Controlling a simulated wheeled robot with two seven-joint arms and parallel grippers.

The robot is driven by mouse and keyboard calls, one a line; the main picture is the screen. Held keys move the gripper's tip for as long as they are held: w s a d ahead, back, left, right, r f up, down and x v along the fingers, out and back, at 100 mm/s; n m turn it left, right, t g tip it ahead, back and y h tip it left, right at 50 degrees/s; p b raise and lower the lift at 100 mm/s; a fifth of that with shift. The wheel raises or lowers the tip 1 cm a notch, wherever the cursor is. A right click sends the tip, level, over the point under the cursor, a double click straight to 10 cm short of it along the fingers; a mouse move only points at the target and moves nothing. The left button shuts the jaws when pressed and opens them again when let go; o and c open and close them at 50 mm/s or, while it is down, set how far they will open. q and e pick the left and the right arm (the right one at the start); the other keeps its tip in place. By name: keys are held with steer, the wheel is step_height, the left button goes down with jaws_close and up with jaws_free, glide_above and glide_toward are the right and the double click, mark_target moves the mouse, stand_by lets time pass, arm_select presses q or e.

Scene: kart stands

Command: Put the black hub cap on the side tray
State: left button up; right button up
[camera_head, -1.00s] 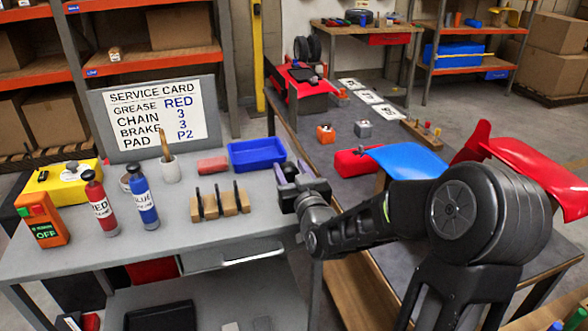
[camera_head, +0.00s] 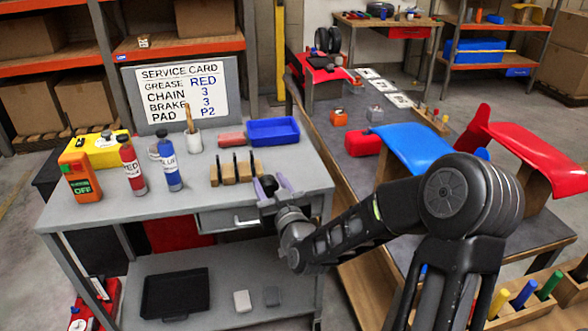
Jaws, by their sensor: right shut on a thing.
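My right gripper (camera_head: 271,189) is over the front right part of the grey workbench. Its pale fingers are closed on a small dark rounded piece (camera_head: 268,184), which looks like the black hub cap. The fingers hide much of it. I cannot tell whether it touches the bench. A blue tray (camera_head: 273,131) stands at the bench's back right, behind the gripper, and looks empty. A black tray (camera_head: 175,294) lies on the shelf below. Which tray is the side tray is not marked. My left gripper is not in view.
A wooden block with dark upright pieces (camera_head: 236,173) stands just left of the gripper. Red and blue bottles (camera_head: 168,165), an orange device (camera_head: 79,177) and a service card (camera_head: 182,95) stand further left. A second bench with blue and red panels (camera_head: 408,148) is on the right.

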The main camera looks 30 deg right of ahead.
steer(key=a+f+n+y, duration=0.2)
steer(key=a+f, duration=0.6)
steer(key=a, duration=0.5)
steer(key=shift+w+a+y, duration=0.2)
steer(key=shift+w+y, duration=0.05)
steer(key=shift+y, duration=0.45)
